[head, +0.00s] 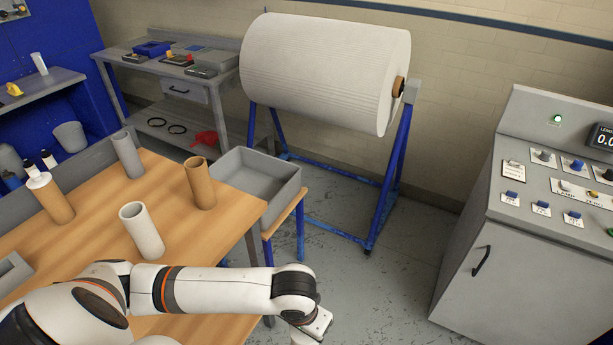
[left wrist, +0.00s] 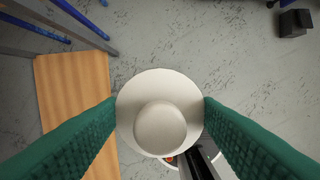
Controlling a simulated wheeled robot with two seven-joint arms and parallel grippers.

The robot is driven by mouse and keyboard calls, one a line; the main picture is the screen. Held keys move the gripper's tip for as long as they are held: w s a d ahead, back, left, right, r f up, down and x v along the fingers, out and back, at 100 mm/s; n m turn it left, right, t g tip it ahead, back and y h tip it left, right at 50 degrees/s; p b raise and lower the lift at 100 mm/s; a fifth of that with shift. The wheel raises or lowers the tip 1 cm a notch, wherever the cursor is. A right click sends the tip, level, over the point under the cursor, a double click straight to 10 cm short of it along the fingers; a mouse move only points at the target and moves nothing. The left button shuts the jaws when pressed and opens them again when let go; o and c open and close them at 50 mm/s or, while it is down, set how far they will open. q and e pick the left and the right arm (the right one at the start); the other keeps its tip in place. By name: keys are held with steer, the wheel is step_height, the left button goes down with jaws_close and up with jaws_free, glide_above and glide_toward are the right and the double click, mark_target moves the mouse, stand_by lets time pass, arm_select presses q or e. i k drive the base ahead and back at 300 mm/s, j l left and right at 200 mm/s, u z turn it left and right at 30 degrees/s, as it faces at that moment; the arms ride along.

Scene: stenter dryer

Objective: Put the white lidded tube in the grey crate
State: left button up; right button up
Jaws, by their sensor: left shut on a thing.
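The grey crate (head: 284,198) stands open at the right end of the wooden table, on a small wooden-topped stand, and looks empty. In the left wrist view, my left gripper (left wrist: 160,108) is shut on the white lidded tube (left wrist: 160,128), seen end-on with its round lid and rim between the green fingers. The tube hangs over the floor there, beside a wooden top. In the head view, my left arm reaches right along the table's front, its hand low beyond the table edge; fingers and tube are hidden or out of frame. My right gripper is not in view.
On the wooden table (head: 100,225) stand a white open tube (head: 142,231), a brown tube (head: 199,184), a grey tube (head: 127,153) and a brown tube with a white top (head: 52,200). A large white roll (head: 325,70) stands behind; a control cabinet (head: 530,230) is at right.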

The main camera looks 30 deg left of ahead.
mark_target(250, 185)
steer(key=i+u, duration=0.2)
steer(key=i, duration=0.35)
steer(key=i+u, duration=0.25)
steer(key=i, duration=0.3)
steer(key=i+l+u, duration=0.2)
steer(key=i, duration=0.35)
steer(key=i+l+u, duration=0.1)
steer(key=i+u, duration=0.35)
steer(key=i+l+u, duration=0.2)
steer(key=i+u, duration=0.3)
steer(key=i+l+u, duration=0.3)
steer(key=u, duration=0.15)
steer(key=k+l, duration=0.1)
